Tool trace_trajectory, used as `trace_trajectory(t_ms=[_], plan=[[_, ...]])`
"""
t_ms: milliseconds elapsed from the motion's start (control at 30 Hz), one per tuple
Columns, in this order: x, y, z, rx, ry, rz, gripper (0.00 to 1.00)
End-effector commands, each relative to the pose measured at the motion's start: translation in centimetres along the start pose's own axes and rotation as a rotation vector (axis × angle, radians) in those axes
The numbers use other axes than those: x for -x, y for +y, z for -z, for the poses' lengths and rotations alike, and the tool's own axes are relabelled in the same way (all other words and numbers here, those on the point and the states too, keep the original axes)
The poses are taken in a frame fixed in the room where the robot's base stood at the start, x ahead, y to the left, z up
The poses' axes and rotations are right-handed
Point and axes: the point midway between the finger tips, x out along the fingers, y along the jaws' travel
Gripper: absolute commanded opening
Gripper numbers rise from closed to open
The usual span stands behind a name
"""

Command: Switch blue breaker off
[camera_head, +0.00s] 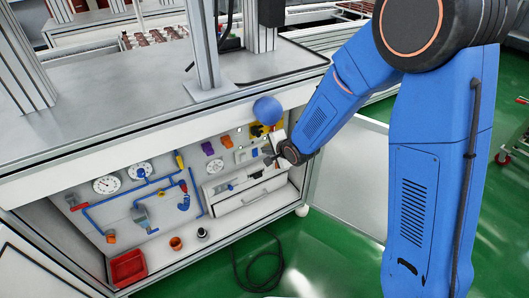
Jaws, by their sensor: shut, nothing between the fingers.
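A white panel (135,215) under the bench carries gauges, pipes and switches. A small white unit with a dark blue part (254,153), which looks like the blue breaker, is at the panel's right side, below a yellow block. The breaker is tiny here, and its lever position cannot be read. My gripper (269,160) is shut and empty, pointing left, just right of and slightly below the blue part. I cannot tell whether it touches anything. My wrist hides part of the panel's right edge.
A blue ball-shaped thing (267,110) sits at the bench edge above the gripper. A yellow block (258,130), a purple block (207,148) and an orange block (227,141) are close by. A white drawer (252,202) lies below. A black cable (262,268) lies on the green floor.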

Motion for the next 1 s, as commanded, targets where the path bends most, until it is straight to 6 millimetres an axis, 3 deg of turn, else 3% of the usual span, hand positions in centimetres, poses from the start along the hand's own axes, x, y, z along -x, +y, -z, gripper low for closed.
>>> trace_trajectory(t_ms=[200, 400, 1000], plan=[[2.9, -0.7, 0.0, 0.0, 0.0, 0.002, 0.0], [4.5, -1.2, 0.0, 0.001, 0.0, 0.001, 0.0], [5.0, -1.2, 0.0, 0.0, 0.0, -0.001, 0.0]])
